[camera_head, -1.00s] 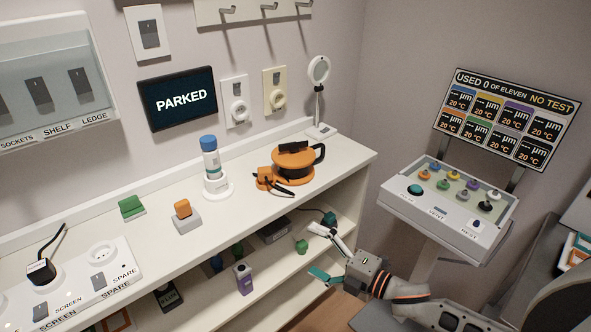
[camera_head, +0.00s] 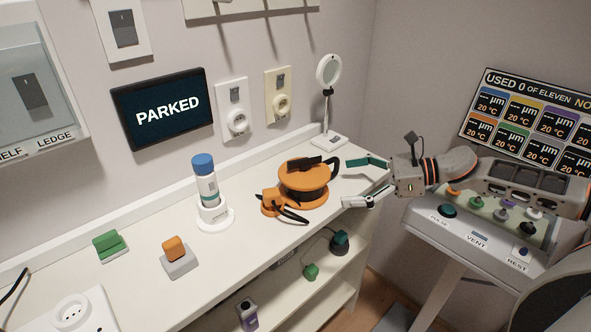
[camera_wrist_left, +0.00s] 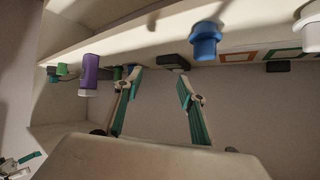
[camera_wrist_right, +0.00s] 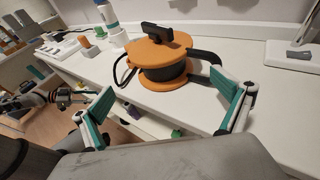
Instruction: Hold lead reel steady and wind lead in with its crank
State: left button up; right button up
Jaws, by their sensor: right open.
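The lead reel (camera_head: 304,184) is orange with a black drum and stands on the ledge near its right end. It also shows in the right wrist view (camera_wrist_right: 158,58). A black crank or handle (camera_head: 303,163) lies on its top, and black lead (camera_head: 292,214) loops at its left by an orange end piece (camera_head: 273,202). My right gripper (camera_head: 355,182) is open and empty just right of the reel, its fingers pointing at it, apart from it. My left gripper (camera_wrist_left: 157,85) is open and empty in the left wrist view, facing the shelves; the head view does not show it.
A blue-capped bottle (camera_head: 205,180) in a white stand is left of the reel. A round lamp or mirror (camera_head: 329,72) stands behind it. Orange (camera_head: 175,250) and green (camera_head: 110,245) blocks sit further left. A control panel (camera_head: 490,218) is at the right.

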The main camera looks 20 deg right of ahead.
aim_at(322, 181)
jog(key=shift+w, duration=0.55)
jog(key=shift+a+p, duration=0.3)
jog(key=shift+p, duration=0.1)
jog(key=shift+w+a+p, duration=0.2)
jog(key=shift+a+p, duration=0.1)
jog(key=shift+a, duration=0.05)
jog(key=p+x, duration=0.3)
jog(key=x, duration=0.1)
jog(key=shift+w+a+f, duration=0.1)
jog(key=shift+w+a, duration=0.05)
jog(key=shift+a, duration=0.05)
jog(key=shift+x, duration=1)
jog(key=shift+w+a+f+b, duration=0.3)
jog(key=shift+w+a+f, duration=0.05)
jog(key=shift+a+f, duration=0.1)
jog(key=shift+w+a, duration=0.15)
jog(key=shift+a, duration=0.05)
pick_arm(q)
jog(key=r, duration=0.2)
jog(key=shift+s+r, duration=0.25)
jog(key=shift+r, duration=0.1)
